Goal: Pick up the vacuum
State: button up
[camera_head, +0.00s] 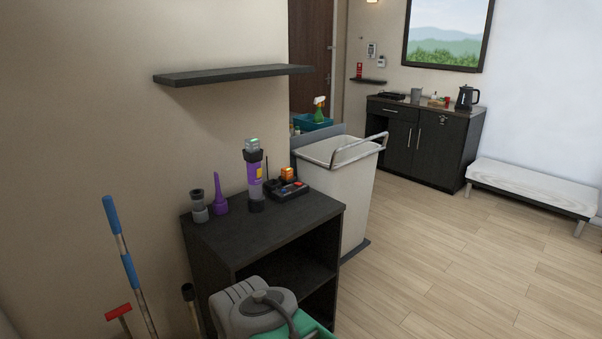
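A purple and dark upright device with a clear grey top, which looks like a handheld vacuum (255,176), stands on the top of a dark low cabinet (270,228). A black base with an orange block (287,188) sits just to its right. A purple nozzle-shaped piece (220,199) and a grey and black nozzle-shaped piece (199,207) stand to its left. The device stands free, with nothing holding it. My gripper is not in view.
A dark wall shelf (232,75) hangs above the cabinet. A white cart (345,205) stands behind it. A grey and green bucket-like object (245,310) partly blocks the cabinet's front. The wooden floor (450,270) is clear at right.

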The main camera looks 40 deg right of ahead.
aim_at(253, 160)
jog(key=z, duration=0.15)
jog(key=i, duration=1.25)
jog(key=u, duration=0.8)
